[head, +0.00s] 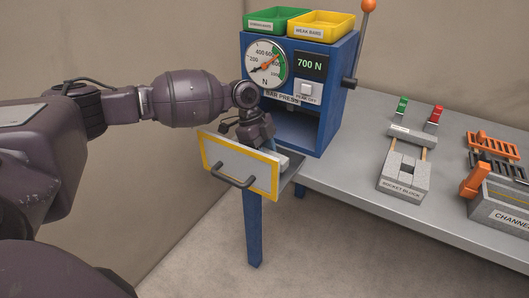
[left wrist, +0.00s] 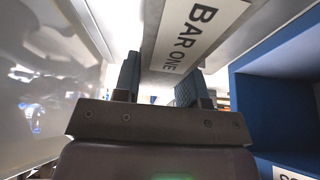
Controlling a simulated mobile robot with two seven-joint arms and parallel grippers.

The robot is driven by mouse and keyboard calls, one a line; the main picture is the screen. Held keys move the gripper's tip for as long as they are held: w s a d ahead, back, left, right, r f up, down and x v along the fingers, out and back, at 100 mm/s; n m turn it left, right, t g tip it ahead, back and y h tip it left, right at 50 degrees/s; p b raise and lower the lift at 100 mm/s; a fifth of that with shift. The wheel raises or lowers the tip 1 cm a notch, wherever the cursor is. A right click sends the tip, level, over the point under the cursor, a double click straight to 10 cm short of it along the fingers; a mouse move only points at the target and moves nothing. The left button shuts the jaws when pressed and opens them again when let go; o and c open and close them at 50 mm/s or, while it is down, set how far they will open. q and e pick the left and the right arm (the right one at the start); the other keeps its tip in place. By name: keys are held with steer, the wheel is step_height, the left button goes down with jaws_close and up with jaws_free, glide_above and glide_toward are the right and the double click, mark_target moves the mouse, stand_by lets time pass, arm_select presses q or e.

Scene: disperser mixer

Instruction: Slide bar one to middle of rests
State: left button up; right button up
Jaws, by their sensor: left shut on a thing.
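Bar one (left wrist: 185,45), a pale grey bar with a "BAR ONE" label, fills the top middle of the left wrist view. My left gripper (left wrist: 160,88) is shut on it, with one dark finger on each side. In the head view my left gripper (head: 262,146) is low at the front of the blue bar press (head: 335,98), behind a yellow-edged panel. A pale piece (head: 291,161) shows beside the fingers; I cannot tell whether it is the bar. The rests are hidden behind the gripper and panel. My right gripper is out of view.
The yellow-edged panel (head: 223,158) with a dark handle stands in front of the press. The press gauge reads 700 N on its display (head: 310,65). Green (head: 278,13) and yellow (head: 321,17) trays sit on top. A socket block (head: 402,182) and channel block (head: 500,212) stand right on the grey table.

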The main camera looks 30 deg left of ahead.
arm_select(q)
steer(key=shift+w+a, duration=0.3)
steer(key=shift+a, duration=0.05)
steer(key=shift+w+a+b, duration=0.2)
steer(key=shift+b, duration=0.1)
steer(key=shift+w+a, duration=0.2)
steer(key=shift+a, duration=0.05)
steer(key=o, duration=1.2)
